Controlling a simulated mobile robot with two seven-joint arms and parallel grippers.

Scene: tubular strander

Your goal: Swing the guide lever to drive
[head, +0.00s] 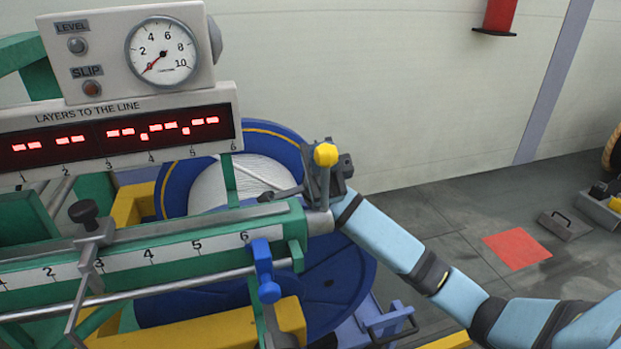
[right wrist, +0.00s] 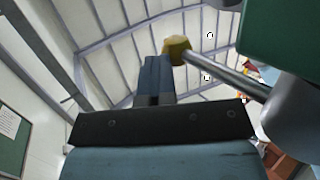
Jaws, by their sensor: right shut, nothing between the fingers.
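A lever with a yellow knob (head: 326,155) stands nearly upright at the right end of the numbered green beam; I take it as the guide lever. Its metal rod runs down to a grey round hub (head: 319,222). My right gripper (head: 338,172) is shut with nothing in it, right beside or behind the knob and rod. In the right wrist view the shut fingers (right wrist: 157,78) point up, and the yellow knob (right wrist: 178,50) shows just right of their tips. I cannot tell whether they touch. No drive marking is readable. My left gripper is not in view.
The green beam (head: 150,252) carries a scale and a pointer slide (head: 92,240). A blue clamp lever (head: 265,270) hangs at its right end. A blue reel (head: 330,285) stands behind. A display panel (head: 120,130) and gauge (head: 162,54) are upper left.

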